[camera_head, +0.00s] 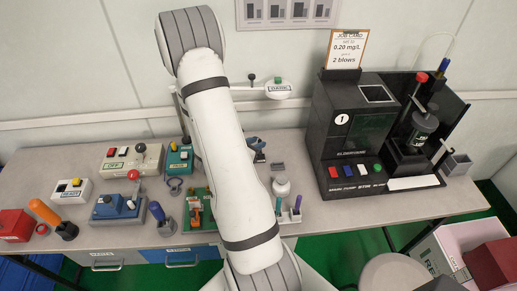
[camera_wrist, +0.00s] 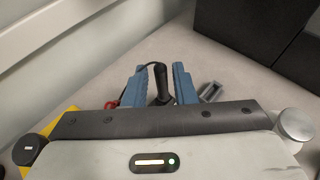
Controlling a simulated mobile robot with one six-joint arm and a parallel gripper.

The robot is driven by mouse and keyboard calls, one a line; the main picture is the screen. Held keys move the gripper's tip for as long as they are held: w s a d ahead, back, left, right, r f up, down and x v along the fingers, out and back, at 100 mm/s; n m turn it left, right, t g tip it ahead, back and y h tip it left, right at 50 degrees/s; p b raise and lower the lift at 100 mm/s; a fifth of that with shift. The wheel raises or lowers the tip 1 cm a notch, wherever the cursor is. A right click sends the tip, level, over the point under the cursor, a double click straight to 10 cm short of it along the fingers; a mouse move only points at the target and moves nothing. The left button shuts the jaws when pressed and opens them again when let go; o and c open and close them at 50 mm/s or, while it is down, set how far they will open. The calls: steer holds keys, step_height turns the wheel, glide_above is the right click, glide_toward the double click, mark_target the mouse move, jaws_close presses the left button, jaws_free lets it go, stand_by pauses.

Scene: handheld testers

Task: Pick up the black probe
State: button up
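The black probe (camera_wrist: 162,84) stands roughly upright on the grey table in the wrist view, with a thin dark cord curving from its top to the left. My gripper (camera_wrist: 160,70) has its two blue fingers on either side of the probe. A narrow gap shows between the left finger and the probe; the right finger is very close to it, and I cannot tell if they touch. The probe's lower end is hidden behind my gripper body. In the head view my arm covers most of this spot, and only part of my blue gripper (camera_head: 257,143) shows.
A small grey block (camera_wrist: 211,91) lies right of the fingers. The large black machine (camera_head: 350,140) stands farther right. A white bottle (camera_head: 281,187) and pen holder (camera_head: 291,214) stand nearer the front. Several testers, including a blue box (camera_head: 117,207), fill the table's left.

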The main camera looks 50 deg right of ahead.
steer(key=x, duration=0.2)
steer(key=shift+d+f, duration=0.15)
steer(key=shift+d, duration=0.1)
jaws_close()
steer(key=shift+r, duration=0.2)
